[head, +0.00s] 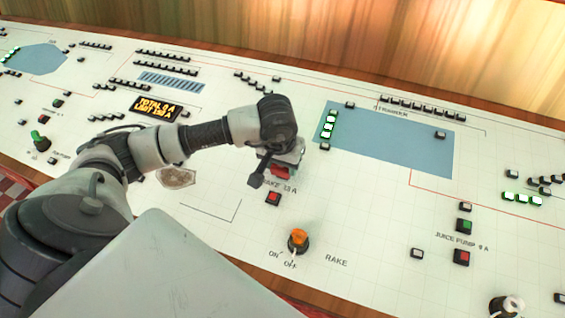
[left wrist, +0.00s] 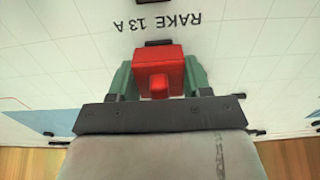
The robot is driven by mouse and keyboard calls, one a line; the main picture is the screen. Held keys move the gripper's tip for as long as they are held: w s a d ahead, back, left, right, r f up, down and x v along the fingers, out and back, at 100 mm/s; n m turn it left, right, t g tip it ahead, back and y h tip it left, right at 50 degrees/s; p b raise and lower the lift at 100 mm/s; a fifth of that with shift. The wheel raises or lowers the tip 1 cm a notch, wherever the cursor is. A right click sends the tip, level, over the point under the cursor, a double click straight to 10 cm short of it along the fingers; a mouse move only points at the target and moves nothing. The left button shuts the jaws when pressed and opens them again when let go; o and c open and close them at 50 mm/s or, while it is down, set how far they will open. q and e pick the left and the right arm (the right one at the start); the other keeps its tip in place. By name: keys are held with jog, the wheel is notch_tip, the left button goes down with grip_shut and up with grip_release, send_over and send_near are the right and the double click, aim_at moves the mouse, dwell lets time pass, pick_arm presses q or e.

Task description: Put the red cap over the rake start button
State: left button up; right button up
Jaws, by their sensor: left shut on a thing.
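The red cap (left wrist: 158,70) is held between the green fingers of my left gripper (left wrist: 158,82) in the left wrist view. In the head view the cap (head: 281,172) shows as a red patch under my left gripper (head: 285,160), just above the printed "RAKE 13 A" label on the panel. The rake start button is not clearly seen; the cap and gripper cover that spot. A dark edge (left wrist: 158,43) shows between cap and label. I cannot tell whether the cap touches the panel. My right gripper is not in view.
A red button (head: 273,198) sits just below the label. An orange-topped rake switch (head: 298,238) stands up nearer me. A green button (head: 464,225) and a red button (head: 461,257) flank the juice pump label. The white panel (head: 345,205) is bare between them.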

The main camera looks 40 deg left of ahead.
pick_arm(q)
jog(key=shift+b, duration=0.3)
dwell(0.5)
jog(key=shift+w+f+b, duration=0.2)
jog(key=shift+f+b, duration=0.95)
jog(key=shift+b, duration=0.05)
dwell(0.7)
jog(key=o, duration=1)
jog(key=shift+r, duration=0.15)
jog(key=shift+s+d+r+p, duration=0.1)
jog(key=shift+s+r+p, duration=0.15)
jog(key=shift+r+p, duration=0.75)
jog(key=shift+s+r+p, duration=0.3)
jog(key=shift+r+p, duration=0.15)
jog(key=shift+r, duration=1.1)
jog(key=shift+s+d+r+p, duration=0.1)
jog(key=shift+s+r+p, duration=0.15)
jog(key=shift+r+p, duration=0.75)
jog(key=shift+r+b, duration=0.25)
jog(key=shift+b, duration=0.05)
